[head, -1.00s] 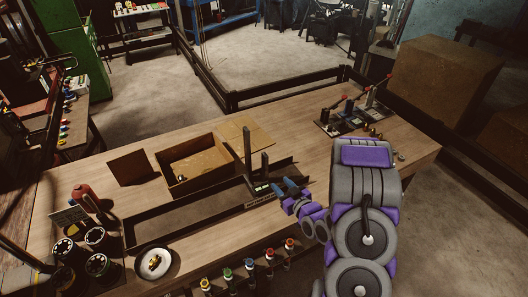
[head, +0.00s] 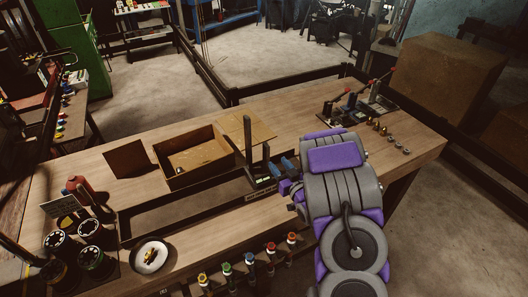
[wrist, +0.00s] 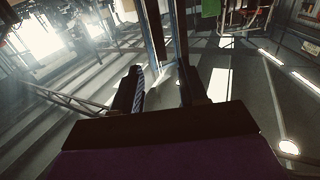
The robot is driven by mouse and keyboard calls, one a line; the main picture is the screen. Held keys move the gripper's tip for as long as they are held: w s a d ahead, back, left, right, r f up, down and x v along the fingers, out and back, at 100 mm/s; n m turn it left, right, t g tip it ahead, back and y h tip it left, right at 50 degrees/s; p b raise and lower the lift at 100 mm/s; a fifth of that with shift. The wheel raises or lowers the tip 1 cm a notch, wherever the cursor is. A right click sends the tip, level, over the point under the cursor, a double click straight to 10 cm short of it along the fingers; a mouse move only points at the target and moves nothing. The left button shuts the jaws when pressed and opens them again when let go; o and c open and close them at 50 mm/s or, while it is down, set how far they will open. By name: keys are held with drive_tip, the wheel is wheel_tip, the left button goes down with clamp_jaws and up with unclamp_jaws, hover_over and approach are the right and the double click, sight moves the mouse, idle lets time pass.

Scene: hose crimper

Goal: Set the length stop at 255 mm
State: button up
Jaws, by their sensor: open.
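A dark rail frame (head: 150,237) lies along the bench. A tall dark upright (head: 248,137) and a shorter dark upright (head: 265,153) stand at its right end; I cannot tell which is the length stop. A small pale scale strip (head: 258,193) is on the front of the rail, too small to read. My gripper (head: 282,167), with blue fingertips, is open just right of the shorter upright; contact cannot be judged. In the wrist view my gripper (wrist: 161,88) has its dark fingers apart, with dark uprights (wrist: 182,38) beyond them.
An open cardboard box (head: 196,161) stands behind the rail. Colored-topped tools (head: 250,258) line the front edge. A lever device (head: 350,105) and small fittings (head: 383,130) are at the right end.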

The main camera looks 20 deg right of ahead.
sight(264, 145)
drive_tip(key=w, duration=1.2)
drive_tip(key=shift+a+r+b, duration=0.1)
drive_tip(key=shift+a+b, duration=0.1)
drive_tip(key=shift+b, duration=0.2)
clamp_jaws()
